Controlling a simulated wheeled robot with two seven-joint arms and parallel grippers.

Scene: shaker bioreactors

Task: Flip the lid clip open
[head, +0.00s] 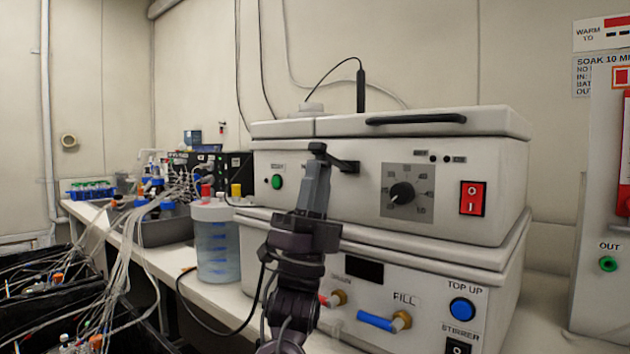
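The white bath unit has a pale lid (430,122) lying flat and closed on top, with a long dark handle (416,119) along its front edge. A small black piece, which looks like the lid clip (347,165), sticks out from the upper left of the front panel. My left gripper (317,152) points up in front of this panel, with its tip right beside the black piece. I cannot tell whether they touch. The fingers are seen edge-on and overlap, so their opening is unclear. My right gripper is out of view.
The front panel has a green button (277,182), a dial (402,193) and a red switch (472,198). Below are hose fittings (383,321) and a blue button (461,309). A bluish container (217,245) stands left of my arm. Tubing and bottles crowd the bench further left.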

